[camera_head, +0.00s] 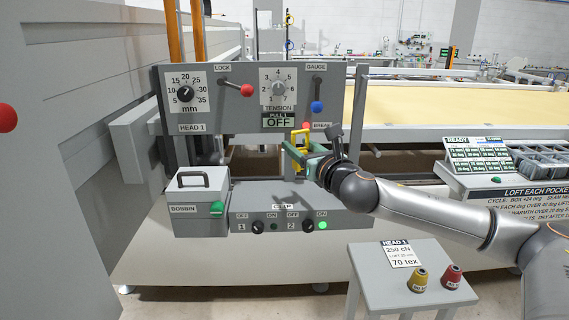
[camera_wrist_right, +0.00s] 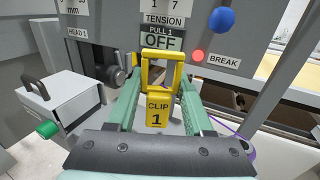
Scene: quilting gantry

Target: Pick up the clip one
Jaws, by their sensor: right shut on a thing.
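The clip one (camera_wrist_right: 158,108) is a yellow clip with an open frame on top and the label "CLIP 1". It also shows in the head view (camera_head: 299,139), in front of the grey control panel below the "OFF" sign. My right gripper (camera_wrist_right: 158,100) has green fingers on both sides of the clip and is shut on it. It also shows in the head view (camera_head: 300,150), reaching in from the right. The clip is upright. Its lower end is partly hidden by the gripper in the head view. My left gripper is in neither view.
The grey control panel (camera_head: 230,107) with knobs and levers stands behind the clip. Below is a grey clip box (camera_head: 340,205) with two switches, beside a bobbin box (camera_head: 195,222).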

